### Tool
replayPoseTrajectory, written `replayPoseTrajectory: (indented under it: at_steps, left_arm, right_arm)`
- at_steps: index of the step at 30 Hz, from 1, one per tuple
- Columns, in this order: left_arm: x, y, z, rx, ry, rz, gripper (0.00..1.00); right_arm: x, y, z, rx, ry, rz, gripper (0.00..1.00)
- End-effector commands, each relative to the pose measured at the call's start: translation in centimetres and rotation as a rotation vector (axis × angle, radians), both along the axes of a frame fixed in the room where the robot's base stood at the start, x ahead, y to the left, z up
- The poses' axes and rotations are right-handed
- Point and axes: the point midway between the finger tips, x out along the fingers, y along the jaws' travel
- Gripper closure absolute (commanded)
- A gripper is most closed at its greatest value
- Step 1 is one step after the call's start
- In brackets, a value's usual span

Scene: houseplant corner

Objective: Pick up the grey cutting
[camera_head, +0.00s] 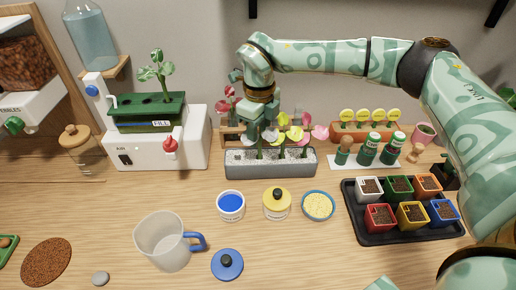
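My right gripper (260,139) points down over the left half of a long grey planter (270,165), close to the cuttings in it. Its pale green fingers hide part of what is behind them, and I cannot tell whether they are open or shut on a stem. Pink, yellow and white-green leaves (295,133) show right of the gripper.
A white unit with a green planter (148,112) stands left. A blue pot (231,205), yellow-lidded jar (277,203) and yellow-filled dish (318,205) stand in front. A black tray (376,236) of coloured pots is right. A clear jug (165,241) stands front left.

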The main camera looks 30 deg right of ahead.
Motion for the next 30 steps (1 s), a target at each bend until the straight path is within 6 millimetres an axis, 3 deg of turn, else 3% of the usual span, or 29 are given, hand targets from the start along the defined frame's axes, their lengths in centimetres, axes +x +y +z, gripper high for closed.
replayPoseTrajectory:
  at_steps: [5,13,20,24,25,30]
  left_arm:
    - [0.4,-0.1,-0.5,-0.001,-0.006,0.000,0.16]
    - [0.4,-0.1,-1.8,-0.003,-0.002,0.000,0.16]
    - [0.4,-0.2,-1.7,-0.003,-0.003,0.000,0.16]
    - [0.4,-0.1,-1.7,-0.003,-0.002,0.000,0.16]
    - [0.4,-0.1,-1.7,-0.003,-0.002,0.000,0.16]
    - [0.3,-0.1,-1.7,-0.003,-0.001,0.000,0.16]
  right_arm:
    - [0.0,-0.1,-1.3,0.000,0.000,-0.001,0.60]
    - [-0.1,-0.3,-5.6,-0.001,0.002,0.000,0.60]
    - [0.0,-0.2,-5.7,0.000,-0.001,0.000,0.60]
    - [-0.1,-0.2,-5.7,0.000,-0.001,0.000,0.96]
    - [-0.1,-0.2,-5.7,0.000,-0.001,0.000,1.00]
    - [0.0,-0.2,-5.6,0.000,-0.001,0.000,1.00]
